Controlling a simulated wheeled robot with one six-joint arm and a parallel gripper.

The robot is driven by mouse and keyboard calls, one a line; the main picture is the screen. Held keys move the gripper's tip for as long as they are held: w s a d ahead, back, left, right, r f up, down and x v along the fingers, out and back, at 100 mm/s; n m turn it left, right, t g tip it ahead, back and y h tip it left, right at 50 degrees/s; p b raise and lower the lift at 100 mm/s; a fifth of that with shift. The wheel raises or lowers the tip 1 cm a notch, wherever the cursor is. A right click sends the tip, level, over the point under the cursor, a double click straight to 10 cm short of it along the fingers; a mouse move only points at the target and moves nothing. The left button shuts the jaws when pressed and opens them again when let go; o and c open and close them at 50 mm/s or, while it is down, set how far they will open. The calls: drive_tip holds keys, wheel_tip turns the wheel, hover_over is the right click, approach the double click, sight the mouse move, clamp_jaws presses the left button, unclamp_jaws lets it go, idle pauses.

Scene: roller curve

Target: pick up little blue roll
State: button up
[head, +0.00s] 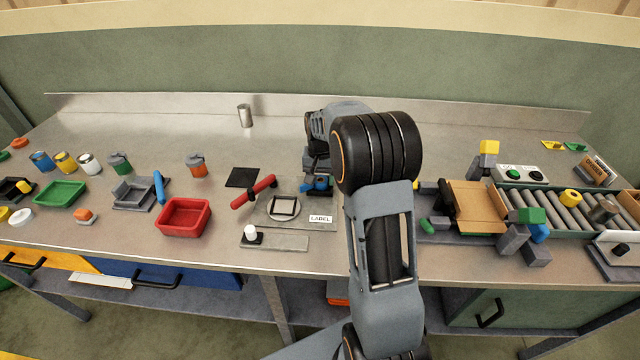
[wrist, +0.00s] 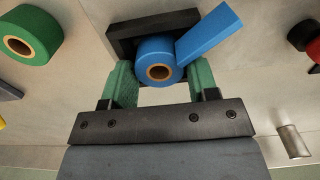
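The little blue roll (wrist: 142,58) has a brown core. In the wrist view it stands in front of a dark holder (wrist: 120,42), with a blue bar (wrist: 210,34) leaning close at its right. My gripper (wrist: 158,78) is open, its green fingertips to either side of the roll's near part. I see no firm contact, and the exact depth is hard to tell. In the head view my gripper (head: 318,182) is low over the middle of the bench, with a small blue patch at its fingers. My arm hides much of that area.
A green roll (wrist: 32,36) lies to the left in the wrist view. A metal can (head: 245,115) stands behind, and a red-handled tool (head: 254,191) lies left of my gripper. A label plate (head: 320,218) is in front. A roller conveyor (head: 560,212) is at the right.

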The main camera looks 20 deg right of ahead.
drive_tip(key=c, duration=0.6)
